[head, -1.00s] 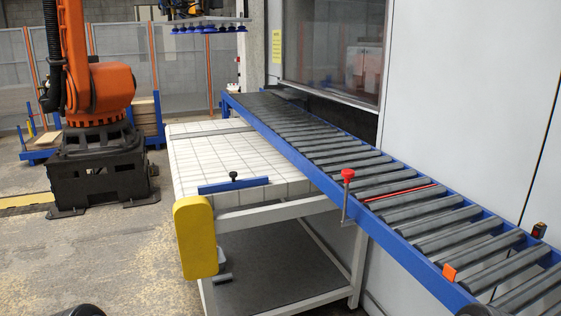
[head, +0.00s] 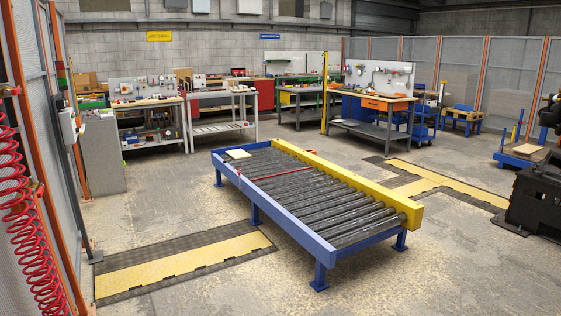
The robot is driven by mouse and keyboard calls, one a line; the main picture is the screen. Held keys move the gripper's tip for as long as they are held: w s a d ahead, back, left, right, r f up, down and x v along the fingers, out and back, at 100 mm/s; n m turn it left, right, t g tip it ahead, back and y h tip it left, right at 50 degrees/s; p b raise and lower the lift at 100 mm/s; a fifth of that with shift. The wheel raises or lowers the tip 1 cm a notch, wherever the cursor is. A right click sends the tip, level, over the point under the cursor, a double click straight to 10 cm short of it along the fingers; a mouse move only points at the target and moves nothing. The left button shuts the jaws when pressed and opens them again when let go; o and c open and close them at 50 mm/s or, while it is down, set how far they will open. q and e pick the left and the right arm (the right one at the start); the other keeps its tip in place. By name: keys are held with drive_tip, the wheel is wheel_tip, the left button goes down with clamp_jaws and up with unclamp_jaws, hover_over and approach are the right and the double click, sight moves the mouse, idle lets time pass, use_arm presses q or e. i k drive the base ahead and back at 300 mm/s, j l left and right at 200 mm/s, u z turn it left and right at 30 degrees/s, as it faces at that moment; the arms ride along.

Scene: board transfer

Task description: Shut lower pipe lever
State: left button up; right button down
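No pipe lever can be made out for certain. At the left edge a red coiled hose (head: 32,240) hangs beside an orange fence post (head: 28,130). Small fittings show near the hose's top and beside the post lower down, but they are too small and cut off to tell whether either is a lever, or open or shut. Neither of my grippers is in view.
A blue roller conveyor (head: 290,215) with a yellow side beam and a pale board (head: 237,154) stands mid-floor. A yellow-and-black floor plate (head: 185,262) lies between it and the fence. Workbenches (head: 375,105) line the back.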

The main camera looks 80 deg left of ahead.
sight(40, 194)
drive_tip(key=j, duration=0.9)
drive_tip(key=k+j, duration=0.1)
drive_tip(key=j, duration=0.8)
drive_tip(key=k+j, duration=0.1)
drive_tip(key=j, duration=0.8)
drive_tip(key=j+u, duration=0.2)
drive_tip(key=u, duration=4.5)
